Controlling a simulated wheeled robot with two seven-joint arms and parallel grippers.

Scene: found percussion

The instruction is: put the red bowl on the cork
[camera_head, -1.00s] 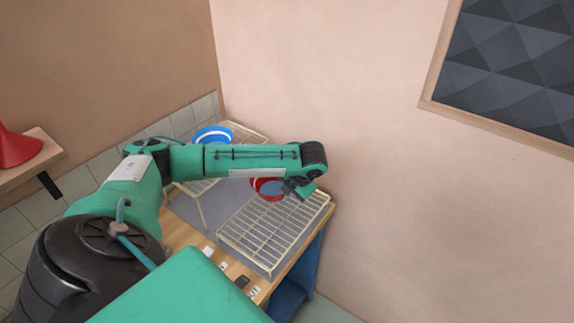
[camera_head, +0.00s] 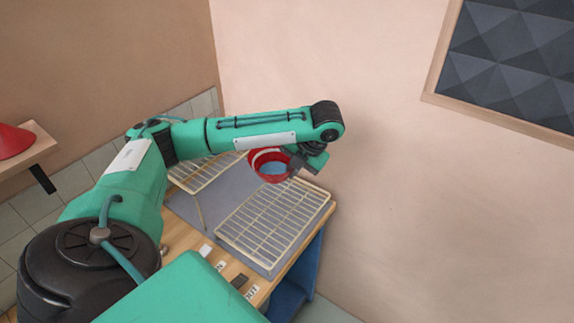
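The red bowl (camera_head: 257,166) has a red wall and a pale blue inside, and it is held up above the table, over the far part of the racks. My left gripper (camera_head: 291,166) is at the bowl's right rim and appears shut on it; its fingertips are small and partly hidden. My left arm crosses above the bowl and hides part of it. I cannot make out a cork in this view. My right gripper is not in view.
A wire rack (camera_head: 275,222) stands on the right of the wooden table (camera_head: 238,268), with a second rack (camera_head: 208,172) behind at left. Small labels lie along the front edge. A red object (camera_head: 14,141) sits on a wall shelf at left. Walls close in behind.

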